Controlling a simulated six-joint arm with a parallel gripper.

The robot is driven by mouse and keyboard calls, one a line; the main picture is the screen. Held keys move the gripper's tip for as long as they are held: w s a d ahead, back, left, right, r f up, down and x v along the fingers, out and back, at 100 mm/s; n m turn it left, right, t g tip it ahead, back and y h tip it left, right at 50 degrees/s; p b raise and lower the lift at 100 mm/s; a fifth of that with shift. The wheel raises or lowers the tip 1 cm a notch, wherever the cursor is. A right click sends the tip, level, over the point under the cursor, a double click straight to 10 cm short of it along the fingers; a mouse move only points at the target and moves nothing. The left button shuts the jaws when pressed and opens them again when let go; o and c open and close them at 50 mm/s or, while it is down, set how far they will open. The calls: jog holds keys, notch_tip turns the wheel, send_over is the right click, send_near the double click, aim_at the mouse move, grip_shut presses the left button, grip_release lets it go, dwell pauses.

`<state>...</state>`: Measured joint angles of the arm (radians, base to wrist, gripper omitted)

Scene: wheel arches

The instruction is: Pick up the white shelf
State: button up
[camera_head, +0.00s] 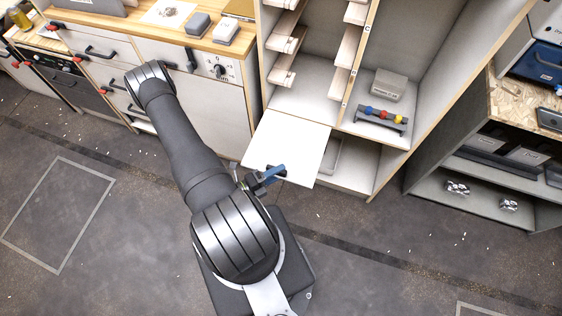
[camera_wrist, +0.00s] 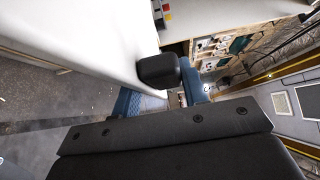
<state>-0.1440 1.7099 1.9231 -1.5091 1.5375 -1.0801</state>
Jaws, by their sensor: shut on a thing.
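The white shelf (camera_head: 288,143) is a flat white board in front of the tall cabinet in the head view. Its back edge is near the cabinet front, and I cannot tell if it still touches it. My gripper (camera_head: 264,178) is at the shelf's front edge, shut on it. In the wrist view the shelf (camera_wrist: 95,38) fills the upper left as a large white surface.
The tall cabinet (camera_head: 425,62) has wooden rails, a grey box (camera_head: 388,85) and a rack with coloured knobs (camera_head: 381,115). A counter with drawers (camera_head: 205,100) stands left. A low shelf unit (camera_head: 480,190) stands right. The grey floor (camera_head: 420,260) in front is mostly clear.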

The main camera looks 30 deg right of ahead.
aim_at(281, 163)
jog(key=s+a, duration=0.6)
jog(key=shift+s+a, duration=0.2)
jog(key=shift+s, duration=0.05)
dwell(0.3)
dwell(0.3)
jog(key=shift+w+d, duration=4.75)
jog(key=shift+w, duration=0.05)
